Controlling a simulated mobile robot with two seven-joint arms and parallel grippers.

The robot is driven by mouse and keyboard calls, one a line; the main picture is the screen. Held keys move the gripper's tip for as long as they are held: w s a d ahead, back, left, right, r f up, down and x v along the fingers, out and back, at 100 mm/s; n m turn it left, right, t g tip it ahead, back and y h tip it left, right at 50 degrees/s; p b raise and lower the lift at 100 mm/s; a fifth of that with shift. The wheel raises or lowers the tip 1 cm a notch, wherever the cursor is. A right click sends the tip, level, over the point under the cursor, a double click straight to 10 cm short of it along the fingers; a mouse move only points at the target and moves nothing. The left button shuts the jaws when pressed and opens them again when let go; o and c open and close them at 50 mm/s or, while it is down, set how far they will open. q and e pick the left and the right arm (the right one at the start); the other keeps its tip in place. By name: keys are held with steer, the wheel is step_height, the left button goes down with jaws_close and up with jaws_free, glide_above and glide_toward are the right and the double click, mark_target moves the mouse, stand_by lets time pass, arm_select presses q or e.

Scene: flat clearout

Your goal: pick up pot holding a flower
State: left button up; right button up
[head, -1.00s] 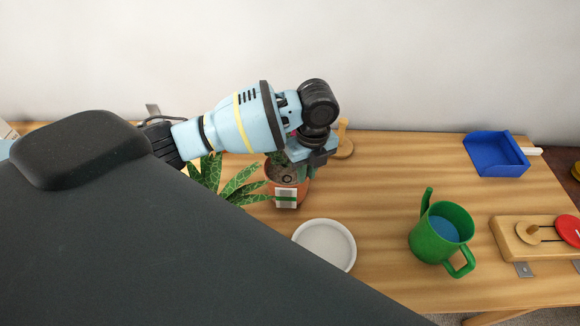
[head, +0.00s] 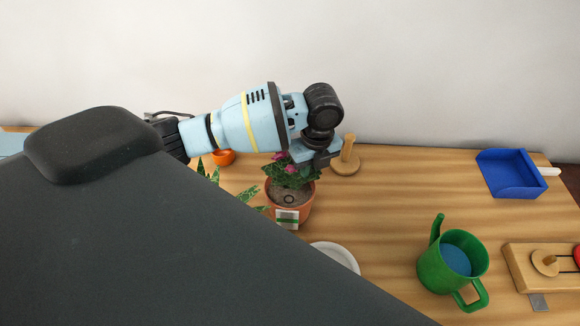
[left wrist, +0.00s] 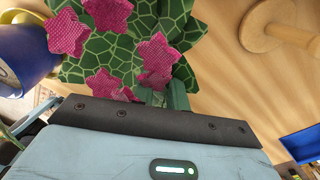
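The terracotta pot (head: 302,215) with a white and green label stands on the wooden table in the head view. Its green leafy plant with pink flowers (head: 290,175) reaches up under my left gripper (head: 325,158). The left gripper is above and slightly right of the pot, and the pot's rim looks clear of it. In the left wrist view, pink star-shaped flowers (left wrist: 155,55) and patterned leaves (left wrist: 110,50) are right in front of the gripper. The pot itself is hidden there. The fingers are mostly hidden, so their opening cannot be told. My right gripper is out of view.
A wooden peg stand (head: 346,162) is close right of the gripper. A spiky plant (head: 255,194) stands left. A blue object (left wrist: 25,40) shows in the wrist view.

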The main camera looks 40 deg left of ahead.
mark_target(309, 186)
arm_select(q)
steer(key=shift+f, duration=2.5)
jaws_close()
steer(key=shift+r, duration=0.15)
steer(key=shift+w+r, duration=0.1)
